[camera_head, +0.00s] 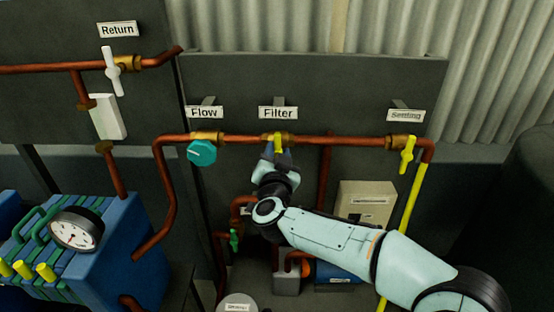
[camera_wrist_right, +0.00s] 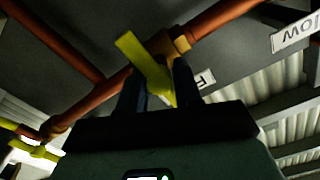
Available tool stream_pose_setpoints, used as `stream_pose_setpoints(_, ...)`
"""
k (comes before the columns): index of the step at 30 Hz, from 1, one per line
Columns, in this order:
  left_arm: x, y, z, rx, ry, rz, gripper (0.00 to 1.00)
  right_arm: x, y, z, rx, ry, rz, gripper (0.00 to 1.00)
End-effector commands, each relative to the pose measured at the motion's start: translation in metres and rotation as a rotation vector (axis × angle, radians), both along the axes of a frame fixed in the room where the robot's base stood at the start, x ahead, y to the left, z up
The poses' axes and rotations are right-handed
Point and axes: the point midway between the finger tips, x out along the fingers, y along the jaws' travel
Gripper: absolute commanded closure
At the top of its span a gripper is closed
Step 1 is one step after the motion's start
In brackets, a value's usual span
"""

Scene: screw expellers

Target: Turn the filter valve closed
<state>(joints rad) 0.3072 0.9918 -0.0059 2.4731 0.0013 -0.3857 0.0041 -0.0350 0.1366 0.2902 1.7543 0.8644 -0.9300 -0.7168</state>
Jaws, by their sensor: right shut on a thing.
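The filter valve's yellow handle (camera_head: 278,141) sits on the copper pipe under the "Filter" label (camera_head: 278,113) in the head view. My right gripper (camera_head: 277,152) reaches it from below and is shut on the handle. In the right wrist view the yellow handle (camera_wrist_right: 146,62) stands tilted between the two dark fingers of the right gripper (camera_wrist_right: 160,90). Its lower end lies between the fingers and its upper end sticks out past them. The fingers partly hide the handle in the head view. My left gripper is not in view.
A teal Flow knob (camera_head: 202,152) is left on the same pipe, and a yellow Settling valve handle (camera_head: 407,154) is right. A white Return handle (camera_head: 113,70) is at upper left. A pressure gauge (camera_head: 75,229) sits on a blue filter press. A beige box (camera_head: 366,200) stands below the pipe.

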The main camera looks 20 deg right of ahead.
Motion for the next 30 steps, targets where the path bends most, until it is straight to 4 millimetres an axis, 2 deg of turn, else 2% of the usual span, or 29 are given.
stream_pose_setpoints(13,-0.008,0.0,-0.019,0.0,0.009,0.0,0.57,0.0,-0.003,-0.002,0.269,-0.128,-0.007,0.82)
stream_pose_setpoints(18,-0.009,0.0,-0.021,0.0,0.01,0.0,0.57,0.001,-0.002,-0.002,0.314,-0.148,-0.005,0.78)
stream_pose_setpoints(30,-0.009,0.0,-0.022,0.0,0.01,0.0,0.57,0.001,-0.002,-0.002,0.339,-0.157,-0.005,0.77)
